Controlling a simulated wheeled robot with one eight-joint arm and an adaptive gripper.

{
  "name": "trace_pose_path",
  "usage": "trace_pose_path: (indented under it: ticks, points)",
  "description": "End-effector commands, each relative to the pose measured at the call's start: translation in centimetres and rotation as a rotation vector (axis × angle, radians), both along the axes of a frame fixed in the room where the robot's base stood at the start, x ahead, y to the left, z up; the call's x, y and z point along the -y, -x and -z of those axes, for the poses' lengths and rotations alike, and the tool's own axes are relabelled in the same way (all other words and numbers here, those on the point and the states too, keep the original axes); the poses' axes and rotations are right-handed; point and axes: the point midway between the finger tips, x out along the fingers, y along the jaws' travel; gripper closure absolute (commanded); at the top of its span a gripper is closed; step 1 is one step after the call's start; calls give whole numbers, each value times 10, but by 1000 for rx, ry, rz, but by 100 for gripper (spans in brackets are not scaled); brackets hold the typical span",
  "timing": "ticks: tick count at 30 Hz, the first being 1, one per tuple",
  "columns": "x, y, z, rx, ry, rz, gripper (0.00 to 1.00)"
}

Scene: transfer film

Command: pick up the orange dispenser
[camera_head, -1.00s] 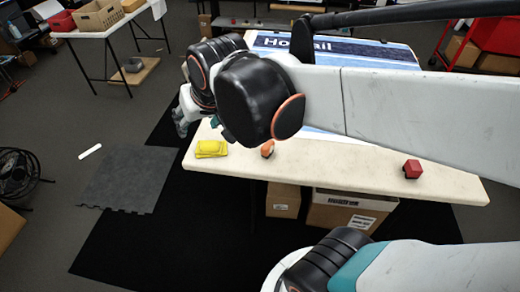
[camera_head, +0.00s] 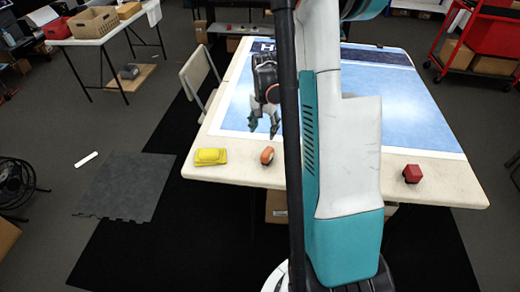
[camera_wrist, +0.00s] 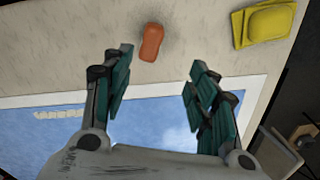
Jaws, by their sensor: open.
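The orange dispenser (camera_head: 267,156) lies near the front edge of the table in the head view, left of my arm. In the wrist view the orange dispenser (camera_wrist: 151,42) sits on the bare cream tabletop, past the fingertips and between their lines, nearer the left finger. My gripper (camera_head: 264,130) hangs over the table behind the dispenser, pointing down. In the wrist view my gripper (camera_wrist: 163,62) is open, its two teal-padded fingers wide apart with nothing between them.
A yellow object (camera_head: 210,156) lies left of the dispenser, and it shows at upper right in the wrist view (camera_wrist: 268,24). A red block (camera_head: 412,173) is at the table's right front. A blue and white poster (camera_head: 415,105) covers the table's back. A chair (camera_head: 197,72) stands at its left.

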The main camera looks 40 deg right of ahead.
Motion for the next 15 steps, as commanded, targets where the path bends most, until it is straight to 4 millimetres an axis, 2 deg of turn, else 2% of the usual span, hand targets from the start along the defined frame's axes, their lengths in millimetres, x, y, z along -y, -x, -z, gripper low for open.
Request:
trace_pose_path:
  ticks: [1,5,8,15]
  points:
    - [8,4,9,-13,-9,24,47]
    - [17,11,23,-36,-24,59,47]
    - [19,13,35,-42,-27,65,47]
    - [18,12,80,-40,-27,64,47]
